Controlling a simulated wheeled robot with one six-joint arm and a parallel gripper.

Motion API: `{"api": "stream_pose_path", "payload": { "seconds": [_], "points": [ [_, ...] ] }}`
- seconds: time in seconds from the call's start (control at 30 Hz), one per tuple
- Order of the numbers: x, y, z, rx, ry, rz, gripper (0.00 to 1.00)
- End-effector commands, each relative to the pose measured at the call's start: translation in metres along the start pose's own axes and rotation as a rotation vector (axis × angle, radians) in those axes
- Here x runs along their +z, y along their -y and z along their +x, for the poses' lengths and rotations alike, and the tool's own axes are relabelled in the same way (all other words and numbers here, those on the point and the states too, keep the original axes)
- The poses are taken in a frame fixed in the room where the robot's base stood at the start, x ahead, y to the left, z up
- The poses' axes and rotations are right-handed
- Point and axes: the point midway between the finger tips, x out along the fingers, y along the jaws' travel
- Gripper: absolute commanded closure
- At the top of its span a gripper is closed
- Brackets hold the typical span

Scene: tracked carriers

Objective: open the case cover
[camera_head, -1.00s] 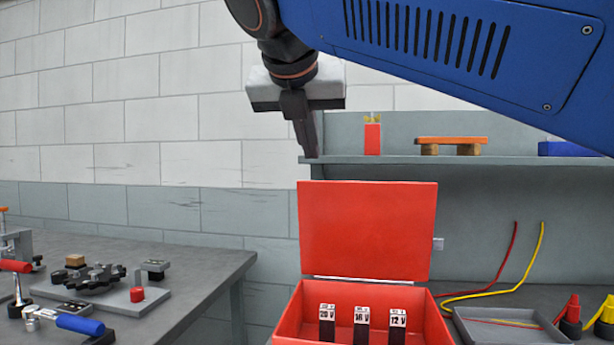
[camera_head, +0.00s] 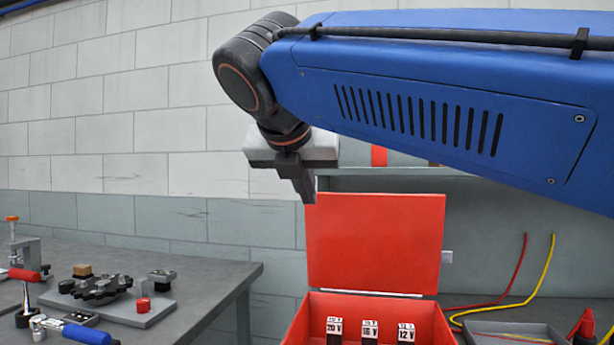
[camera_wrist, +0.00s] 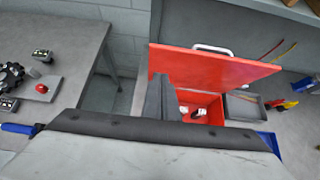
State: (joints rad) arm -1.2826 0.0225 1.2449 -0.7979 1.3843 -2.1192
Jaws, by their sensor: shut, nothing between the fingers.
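The red case (camera_head: 368,313) stands on the bench at lower right of centre. Its red cover (camera_head: 374,243) stands upright at the back of the box. Several labelled blocks, marked 20 V, 16 V and 12 V (camera_head: 406,333), sit inside. In the wrist view the cover (camera_wrist: 210,66) shows with a white handle (camera_wrist: 212,48) at its edge. My gripper (camera_head: 306,198) is shut and empty, pointing down near the cover's upper left corner. In the wrist view its fingers (camera_wrist: 163,95) overlap the cover; I cannot tell whether they touch it.
A left table (camera_head: 200,272) carries a fixture plate (camera_head: 128,312), a red knob and several tools. A grey tray (camera_head: 505,333) lies right of the case, with red and yellow cables (camera_head: 540,275) behind. A shelf (camera_head: 400,182) runs above. Free floor separates the tables.

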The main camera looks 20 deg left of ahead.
Motion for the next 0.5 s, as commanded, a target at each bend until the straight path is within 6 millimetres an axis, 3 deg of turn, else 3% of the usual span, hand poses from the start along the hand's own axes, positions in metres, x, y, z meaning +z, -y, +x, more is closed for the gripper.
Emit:
{"api": "stream_pose_path", "payload": {
  "seconds": [0.13,0.5],
  "points": [
    [0.009,0.0,0.022,-0.003,0.001,0.003,1.0],
    [0.03,0.0,0.038,0.0,0.0,0.0,1.0]
  ]
}}
